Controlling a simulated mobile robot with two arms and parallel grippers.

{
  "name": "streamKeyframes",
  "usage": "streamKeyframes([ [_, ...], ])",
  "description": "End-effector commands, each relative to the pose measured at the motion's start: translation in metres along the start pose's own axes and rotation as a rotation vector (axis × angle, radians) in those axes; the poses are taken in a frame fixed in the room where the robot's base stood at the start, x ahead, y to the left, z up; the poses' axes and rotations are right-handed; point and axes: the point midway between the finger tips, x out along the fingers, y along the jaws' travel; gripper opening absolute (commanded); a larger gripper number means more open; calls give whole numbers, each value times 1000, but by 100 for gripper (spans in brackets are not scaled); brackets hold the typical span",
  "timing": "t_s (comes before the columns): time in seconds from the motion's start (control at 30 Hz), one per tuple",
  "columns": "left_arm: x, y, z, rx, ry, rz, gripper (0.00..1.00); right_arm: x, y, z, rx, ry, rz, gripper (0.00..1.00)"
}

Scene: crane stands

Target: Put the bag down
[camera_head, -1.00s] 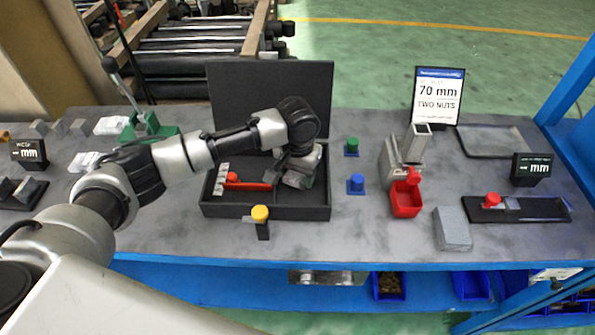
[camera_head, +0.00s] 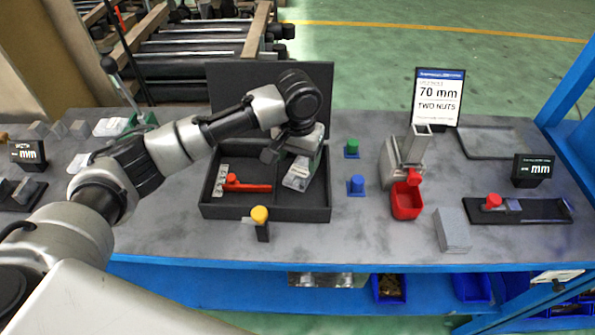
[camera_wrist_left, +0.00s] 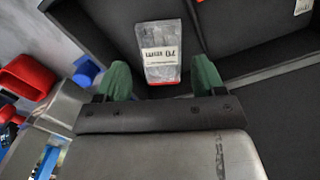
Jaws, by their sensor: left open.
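The bag (camera_head: 296,176) is a clear bag with a white label, lying in the black open box (camera_head: 285,212) toward its right side. In the left wrist view the bag (camera_wrist_left: 163,68) shows a "70 mm" label and a red lower edge. My left gripper (camera_head: 294,155) is above the bag in the box. Its green-tipped fingers (camera_wrist_left: 163,82) are apart in the left wrist view, on either side of the bag's near end and without a grip on it. My right gripper does not show.
A red tool (camera_head: 246,186) lies in the box's left part. A yellow-topped post (camera_head: 260,214) stands at its front. Green (camera_head: 352,146) and blue (camera_head: 356,184) knobs and a red bin (camera_head: 406,200) stand to the right. A "70 mm two nuts" sign (camera_head: 437,96) stands behind.

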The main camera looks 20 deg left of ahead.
Motion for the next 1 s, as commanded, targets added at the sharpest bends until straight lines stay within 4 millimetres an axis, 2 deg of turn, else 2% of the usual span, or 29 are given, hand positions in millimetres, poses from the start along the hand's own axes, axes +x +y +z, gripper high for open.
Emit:
streamKeyframes([
  [0.1,-26,0,-1,2,4,1,69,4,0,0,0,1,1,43],
  [0.33,-56,1,0,1,1,0,69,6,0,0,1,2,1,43],
  [0.5,-61,0,0,1,-1,0,69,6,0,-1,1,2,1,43],
  [1.0,-61,0,0,1,-1,0,69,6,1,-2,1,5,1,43],
])
